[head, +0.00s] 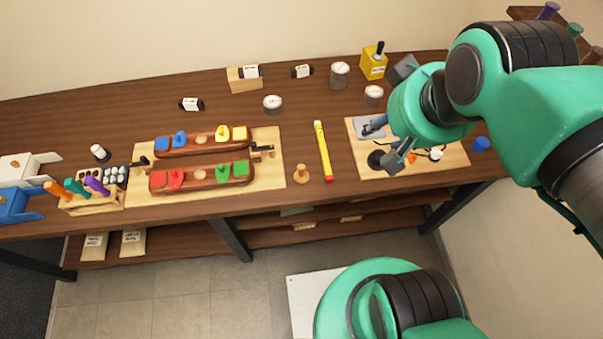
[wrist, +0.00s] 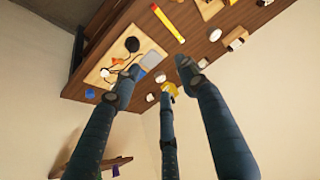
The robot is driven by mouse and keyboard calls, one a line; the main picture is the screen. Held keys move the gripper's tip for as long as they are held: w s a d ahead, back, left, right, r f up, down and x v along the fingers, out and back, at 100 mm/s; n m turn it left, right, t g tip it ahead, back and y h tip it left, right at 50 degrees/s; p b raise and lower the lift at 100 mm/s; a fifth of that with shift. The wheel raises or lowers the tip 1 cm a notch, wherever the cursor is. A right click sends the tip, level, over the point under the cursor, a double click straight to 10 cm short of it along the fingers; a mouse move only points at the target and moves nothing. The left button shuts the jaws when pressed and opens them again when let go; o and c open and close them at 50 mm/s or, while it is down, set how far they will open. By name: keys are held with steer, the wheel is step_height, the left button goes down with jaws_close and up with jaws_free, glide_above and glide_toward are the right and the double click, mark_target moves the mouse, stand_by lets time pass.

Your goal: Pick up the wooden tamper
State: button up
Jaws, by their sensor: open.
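The yellow level (head: 322,151) lies between the tamper and my gripper. The left board (head: 272,143) carries two wooden holders with coloured blocks. The right board (head: 455,157) holds a dark disc and small parts. Tins (head: 340,75) stand behind. Bare bench surrounds the tamper.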

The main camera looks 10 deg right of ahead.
steer(key=shift+w, duration=0.1)
steer(key=n+g+p, duration=0.3)
steer(key=n+g, duration=0.2)
steer(key=g, duration=0.1)
glide_above(301, 167)
step_height(301, 167, down, 26)
steer(key=r, duration=0.1)
steer(key=shift+d+f, duration=0.1)
steer(key=shift+f, duration=0.15)
steer(key=shift+f+b, duration=0.85)
steer(key=shift+f, duration=3.45)
